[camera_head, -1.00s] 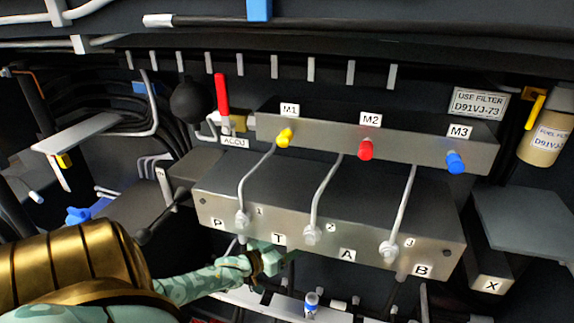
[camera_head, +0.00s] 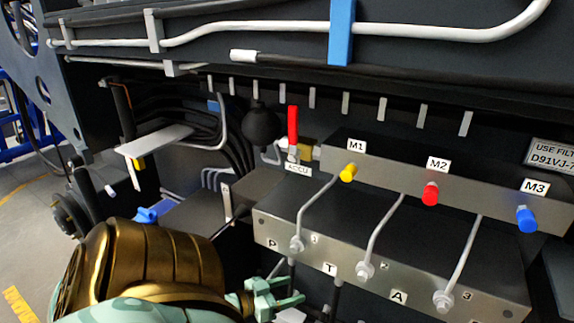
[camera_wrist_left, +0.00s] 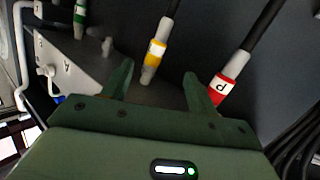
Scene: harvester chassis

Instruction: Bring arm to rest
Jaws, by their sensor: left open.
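My left arm comes in from the lower left of the head view, with a gold section (camera_head: 140,265). My left gripper (camera_head: 296,291) is green and sits just below the front of the metal valve block (camera_head: 335,262), near the letters P and T. In the left wrist view the gripper (camera_wrist_left: 158,76) is open. The end of a yellow-banded hose (camera_wrist_left: 156,52) appears between its fingertips; I cannot tell whether they touch. A red-banded hose marked P (camera_wrist_left: 222,90) is just right of the right finger. My right gripper is not in view.
A manifold above the block carries yellow (camera_head: 348,172), red (camera_head: 430,194) and blue (camera_head: 527,219) caps. A red lever (camera_head: 292,130) and a black ball (camera_head: 262,126) are behind. A grey plate (camera_head: 155,140) juts out at left. Open floor (camera_head: 30,240) shows at far left.

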